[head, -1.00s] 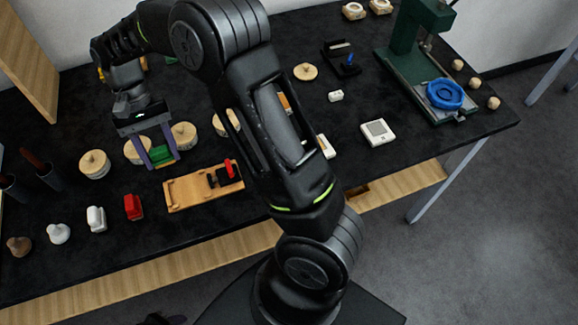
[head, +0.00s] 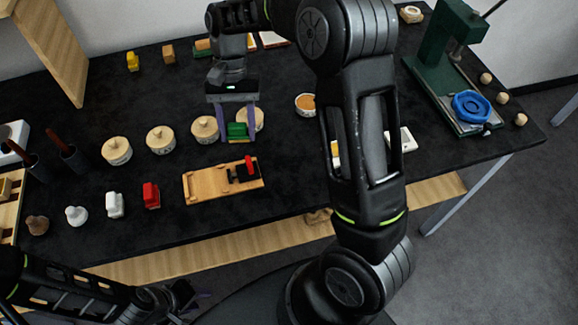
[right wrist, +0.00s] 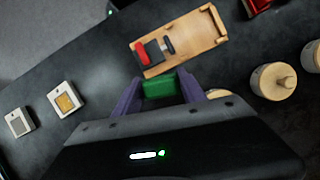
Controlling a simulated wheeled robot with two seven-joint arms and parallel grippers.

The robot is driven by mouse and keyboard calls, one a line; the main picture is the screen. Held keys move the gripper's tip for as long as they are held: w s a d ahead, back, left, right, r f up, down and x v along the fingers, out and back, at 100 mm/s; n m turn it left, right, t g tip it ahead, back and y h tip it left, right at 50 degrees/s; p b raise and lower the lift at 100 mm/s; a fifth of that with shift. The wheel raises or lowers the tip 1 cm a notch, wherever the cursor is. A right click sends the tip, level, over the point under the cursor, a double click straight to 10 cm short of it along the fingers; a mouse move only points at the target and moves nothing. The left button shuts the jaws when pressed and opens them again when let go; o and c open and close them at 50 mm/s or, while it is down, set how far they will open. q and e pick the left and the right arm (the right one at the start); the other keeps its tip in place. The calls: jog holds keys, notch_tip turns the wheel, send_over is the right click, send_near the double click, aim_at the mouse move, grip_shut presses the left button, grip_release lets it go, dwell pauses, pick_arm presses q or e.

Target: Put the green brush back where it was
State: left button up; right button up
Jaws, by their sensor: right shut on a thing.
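The green brush (head: 237,131) is held between the purple fingers of my right gripper (head: 237,126), in front of the two right-hand round lidded pots in the head view. In the right wrist view the green brush (right wrist: 160,86) fills the gap between the fingers, and only its block-like part shows. The red brush-like piece (head: 151,195) stands at the right end of a row with a light grey one (head: 114,204), a white one (head: 76,215) and a brown one (head: 37,225). My left gripper (head: 193,302) is low at the bottom edge, dark and partly cut off.
A wooden board (head: 205,186) with a red-handled black piece lies just in front of the right gripper. Pots (head: 117,151) stand in a row behind. Dark cups (head: 72,157) with sticks are at left. A green press (head: 440,70) stands far right.

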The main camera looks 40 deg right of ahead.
jog(key=s+d+r+m+t+b, duration=0.1)
jog(key=s+d+m+b, duration=0.1)
jog(key=s, duration=0.3)
jog(key=s+d+r+m+y+b, duration=0.1)
jog(key=s+d+r+m+b, duration=0.1)
jog(key=s+d+m, duration=0.2)
jog(key=shift+s+d+r+t+y+b, duration=0.3)
jog(key=shift+s+d+t+b, duration=0.1)
jog(key=shift+d, duration=0.25)
jog(key=shift+f, duration=3.2)
notch_tip(320, 180, down, 3)
jog(key=shift+f, duration=0.4)
